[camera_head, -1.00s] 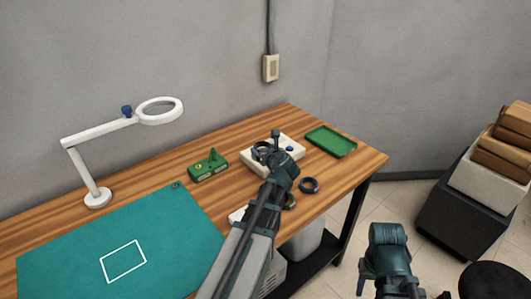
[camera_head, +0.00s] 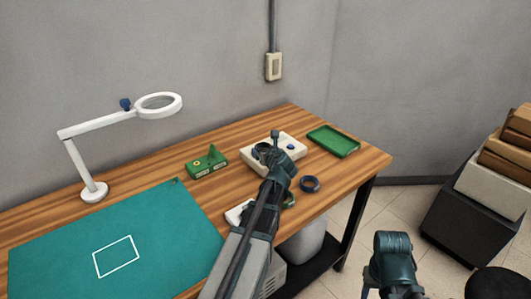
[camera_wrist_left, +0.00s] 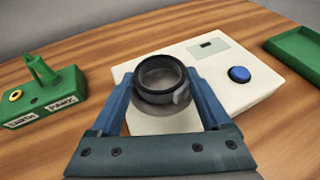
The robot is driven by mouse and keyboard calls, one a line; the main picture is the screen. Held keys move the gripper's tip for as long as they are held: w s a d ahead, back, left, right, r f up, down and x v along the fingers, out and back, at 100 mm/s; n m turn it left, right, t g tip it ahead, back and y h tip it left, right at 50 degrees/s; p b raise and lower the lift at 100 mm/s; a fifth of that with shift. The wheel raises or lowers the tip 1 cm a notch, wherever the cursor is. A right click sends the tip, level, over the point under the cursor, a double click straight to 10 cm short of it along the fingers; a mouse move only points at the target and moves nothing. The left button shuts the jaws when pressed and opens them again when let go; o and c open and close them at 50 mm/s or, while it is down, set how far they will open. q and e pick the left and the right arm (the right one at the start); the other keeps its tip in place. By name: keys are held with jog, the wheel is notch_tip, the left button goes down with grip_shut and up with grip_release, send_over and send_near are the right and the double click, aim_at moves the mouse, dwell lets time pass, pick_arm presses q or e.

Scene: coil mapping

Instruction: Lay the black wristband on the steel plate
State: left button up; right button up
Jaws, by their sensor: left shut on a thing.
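The black wristband (camera_wrist_left: 160,75), a dark ring with a small grey tab, sits between the fingers of my left gripper (camera_wrist_left: 163,88) in the left wrist view. The gripper is shut on it. In the head view the left gripper (camera_head: 268,149) is over the white device on the bench, and the wristband is partly hidden. A pale grey surface, apparently the steel plate (camera_wrist_left: 158,123), shows just below the wristband on the device. I cannot tell if the two touch. My right gripper (camera_head: 366,285) is at the lower right, away from the bench; its fingers are unclear.
The white device (camera_wrist_left: 232,82) has a small display and a blue button (camera_wrist_left: 239,74). A green labelled box (camera_head: 206,164) is to its left, a green tray (camera_head: 333,141) to its right. Another dark ring (camera_head: 310,184) lies nearer the bench edge. A green mat (camera_head: 165,225) and lamp (camera_head: 94,192) are left.

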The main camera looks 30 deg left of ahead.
pick_arm(q)
jog(key=shift+f+b, duration=0.3)
jog(key=o, duration=1.2)
jog(key=shift+c, duration=0.2)
jog(key=shift+r, duration=0.25)
jog(key=p+v, duration=0.5)
jog(key=v, duration=0.7)
jog(key=shift+r, duration=0.1)
